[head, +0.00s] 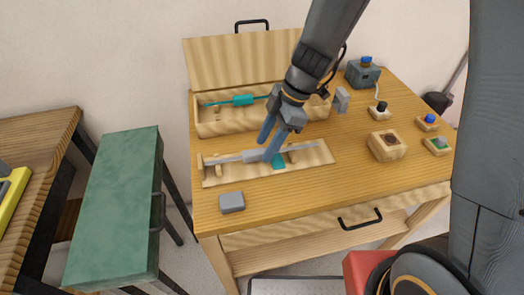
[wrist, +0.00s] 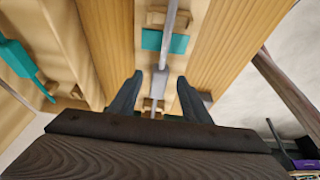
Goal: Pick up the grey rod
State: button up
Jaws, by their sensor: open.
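The grey rod (head: 256,155) lies across a light wooden holder (head: 215,179) on the table, with a thicker grey middle section. My open gripper (head: 270,152) comes down from above near the rod's middle. In the wrist view, my gripper (wrist: 157,84) has one finger on each side of the rod (wrist: 170,20), with gaps between. I cannot tell whether the fingers are level with the rod. A teal patch (head: 279,162) on the holder shows beside the fingers. It also appears in the wrist view (wrist: 165,40), under the rod.
An open wooden box (head: 215,128) behind the holder contains a teal rod (head: 243,100); its lid stands up. A grey block (head: 231,202) lies in front. A wooden block (head: 388,147) and several small items stand at right. The table's front-middle is clear.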

jog(key=shift+s+a+f, duration=0.1)
jog(key=shift+a+f, duration=0.15)
jog(key=shift+f, duration=0.45)
grip_shut()
